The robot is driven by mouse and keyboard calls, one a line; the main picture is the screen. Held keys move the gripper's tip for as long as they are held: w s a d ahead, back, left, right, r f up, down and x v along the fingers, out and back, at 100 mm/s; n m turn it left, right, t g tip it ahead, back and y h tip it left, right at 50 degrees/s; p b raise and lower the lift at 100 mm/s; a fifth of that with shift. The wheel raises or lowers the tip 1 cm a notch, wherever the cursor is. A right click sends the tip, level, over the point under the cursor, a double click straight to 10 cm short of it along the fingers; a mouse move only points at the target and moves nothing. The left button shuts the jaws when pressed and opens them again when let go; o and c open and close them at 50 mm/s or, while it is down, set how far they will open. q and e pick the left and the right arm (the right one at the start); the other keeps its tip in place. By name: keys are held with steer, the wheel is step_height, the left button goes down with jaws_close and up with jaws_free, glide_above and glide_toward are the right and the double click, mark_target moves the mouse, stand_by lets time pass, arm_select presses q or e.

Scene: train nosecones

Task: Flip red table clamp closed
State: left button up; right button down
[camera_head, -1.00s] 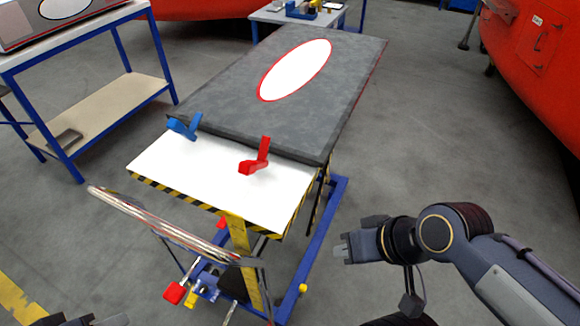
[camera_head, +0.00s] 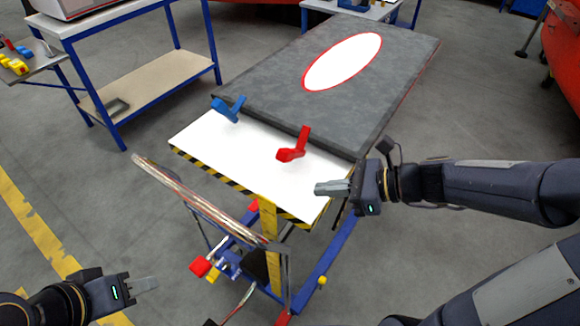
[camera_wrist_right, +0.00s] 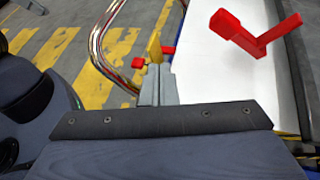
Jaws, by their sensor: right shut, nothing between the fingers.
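The red clamp (camera_head: 293,147) is on the near edge of the grey slab (camera_head: 290,117), above the white table top (camera_head: 225,150). Its lever stands up, and its thicker red end points toward the near left. The clamp also shows in the right wrist view (camera_wrist_right: 255,35), at the upper right. My right gripper (camera_head: 318,188) is shut and empty, over the right part of the white top, to the near right of the clamp and apart from it. Its fingers (camera_wrist_right: 158,86) show shut in the wrist view. My left gripper (camera_head: 156,283) is at the bottom left, away from the table, fingers seemingly together.
A blue clamp (camera_head: 226,110) is on the slab edge left of the red one. A metal handle rail (camera_head: 200,200) runs along the lift table's near side. A blue-framed workbench (camera_head: 130,90) stands at the left. Open floor lies to the right.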

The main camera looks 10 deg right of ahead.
steer(key=w+m+t, duration=0.1)
steer(key=w+m, duration=0.1)
steer(key=w+d+f+m, duration=0.1)
steer(key=w+m, duration=0.1)
steer(key=m, duration=0.1)
steer(key=w+d+f+m+t, duration=0.1)
steer(key=m, duration=0.2)
steer(key=shift+w+d+f+t, duration=0.2)
steer(key=shift+w+t, duration=0.1)
steer(key=shift+w, duration=0.1)
steer(key=shift+a, duration=0.15)
steer(key=x, duration=0.9)
steer(key=shift+w+a, duration=0.25)
steer(key=shift+a, duration=0.1)
